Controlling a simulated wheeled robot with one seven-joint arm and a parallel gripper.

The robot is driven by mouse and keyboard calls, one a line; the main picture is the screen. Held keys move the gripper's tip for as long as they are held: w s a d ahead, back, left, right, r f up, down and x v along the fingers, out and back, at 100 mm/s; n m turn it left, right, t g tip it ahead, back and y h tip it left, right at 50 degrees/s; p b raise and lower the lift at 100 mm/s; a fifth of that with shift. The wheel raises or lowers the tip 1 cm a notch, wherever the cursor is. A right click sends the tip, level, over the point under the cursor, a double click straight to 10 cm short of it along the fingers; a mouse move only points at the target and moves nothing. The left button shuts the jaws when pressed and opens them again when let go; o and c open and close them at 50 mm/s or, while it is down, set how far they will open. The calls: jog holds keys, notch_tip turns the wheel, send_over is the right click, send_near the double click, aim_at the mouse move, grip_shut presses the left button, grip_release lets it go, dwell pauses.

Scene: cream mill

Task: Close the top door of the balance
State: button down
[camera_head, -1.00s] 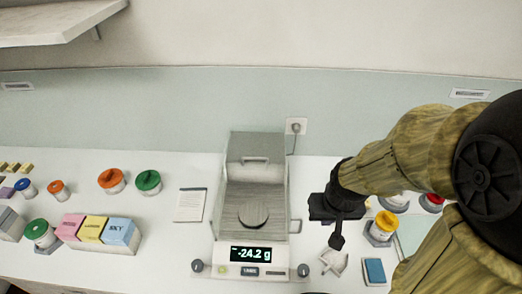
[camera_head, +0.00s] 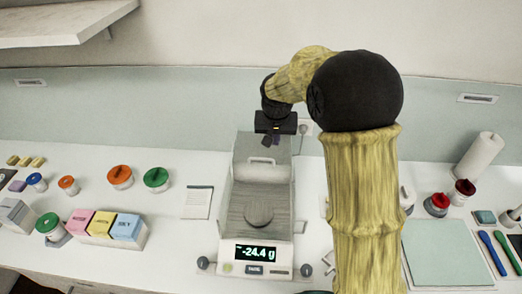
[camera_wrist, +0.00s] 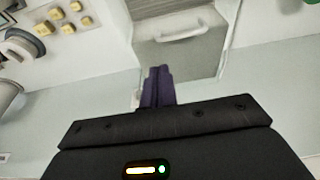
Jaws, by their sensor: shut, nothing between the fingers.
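The balance (camera_head: 257,270) stands on the bench in the middle of the head view, its display reading -24.4 g. A round pan (camera_head: 258,214) shows inside its clear-walled chamber. The top door (camera_head: 262,146) with a pale bar handle (camera_head: 262,161) is at the back of the chamber, and the chamber top in front of it looks open. In the wrist view the door's handle (camera_wrist: 180,28) is at the top centre. My gripper (camera_head: 269,141) is shut and empty, at the back edge of the balance beyond the handle. In the wrist view its dark fingers (camera_wrist: 158,85) are together, apart from the handle.
A wall socket is partly hidden behind my arm. Orange and green lidded jars (camera_head: 156,178), pastel boxes (camera_head: 102,226) and a paper note (camera_head: 197,203) lie left. Right are a pale mat (camera_head: 447,252), a paper roll (camera_head: 478,156) and red-lidded jars (camera_head: 437,203).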

send_over(260, 163)
jog(key=w, duration=0.1)
jog(key=shift+d+r, duration=0.2)
jog(key=p+x, duration=0.4)
jog(key=x, duration=0.5)
jog(key=shift+w+f+p, duration=0.15)
jog(key=shift+f+p, duration=0.2)
jog(key=shift+s+r+p, duration=0.15)
jog(key=shift+s+p, duration=0.2)
jog(key=shift+p, duration=0.05)
jog(key=s, duration=0.1)
jog(key=s+p, duration=0.1)
jog(key=s, duration=0.1)
jog(key=shift+r, duration=0.3)
jog(key=shift+s+p, duration=0.1)
jog(key=shift+p, duration=0.2)
jog(key=shift+f, duration=0.2)
jog(key=shift+s+a, duration=0.1)
